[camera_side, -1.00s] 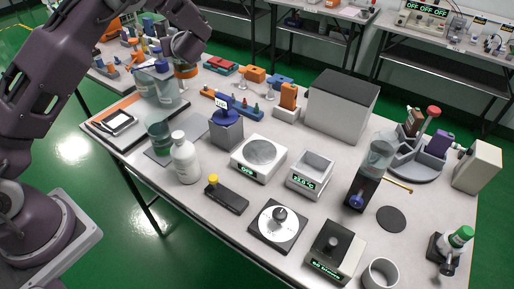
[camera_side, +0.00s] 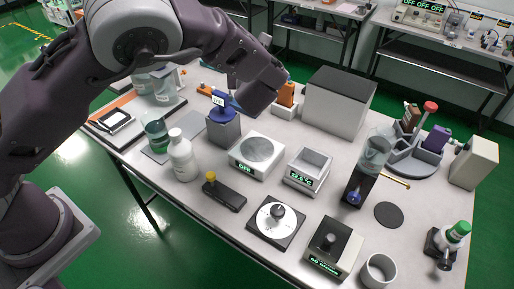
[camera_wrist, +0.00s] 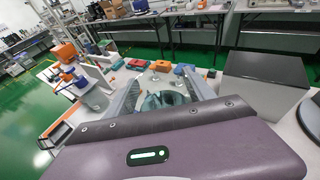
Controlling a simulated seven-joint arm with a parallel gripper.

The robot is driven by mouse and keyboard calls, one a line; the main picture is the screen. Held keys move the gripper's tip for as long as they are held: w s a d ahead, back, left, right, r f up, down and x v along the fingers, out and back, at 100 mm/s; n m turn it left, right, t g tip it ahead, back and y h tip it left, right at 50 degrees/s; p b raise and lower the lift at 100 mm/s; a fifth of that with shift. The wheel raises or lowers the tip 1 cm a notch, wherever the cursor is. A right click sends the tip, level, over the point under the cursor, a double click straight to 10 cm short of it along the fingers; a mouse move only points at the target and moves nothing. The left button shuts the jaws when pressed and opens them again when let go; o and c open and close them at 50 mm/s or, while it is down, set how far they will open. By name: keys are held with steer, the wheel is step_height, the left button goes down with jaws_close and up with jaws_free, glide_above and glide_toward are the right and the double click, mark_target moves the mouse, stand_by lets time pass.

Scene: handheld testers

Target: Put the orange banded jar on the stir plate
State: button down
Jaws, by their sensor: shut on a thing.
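My gripper (camera_wrist: 166,92) is shut on a clear glass jar (camera_wrist: 164,102), seen between the fingers in the wrist view. An orange band shows at my gripper in the earlier side view; now I cannot make it out. In the side view my wrist hides the jar and most of the fingers, above the table behind the stir plate. The stir plate (camera_side: 257,154) is a white box with a round grey top and a display reading OFF. Its top is bare.
A grey stand with a blue device (camera_side: 222,125) stands left of the stir plate, and a white bottle (camera_side: 182,160) farther left. A white temperature bath (camera_side: 308,170) is close on the right. A large grey box (camera_side: 338,103) stands behind. Glass vessels (camera_side: 160,90) stand at the back left.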

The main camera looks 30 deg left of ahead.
steer(key=f, duration=0.2)
steer(key=d+f, duration=0.1)
steer(key=f, duration=0.1)
steer(key=shift+s, duration=0.1)
step_height(320, 180, down, 11)
steer(key=shift+f, duration=0.1)
steer(key=shift+c, duration=1.8)
jaws_free()
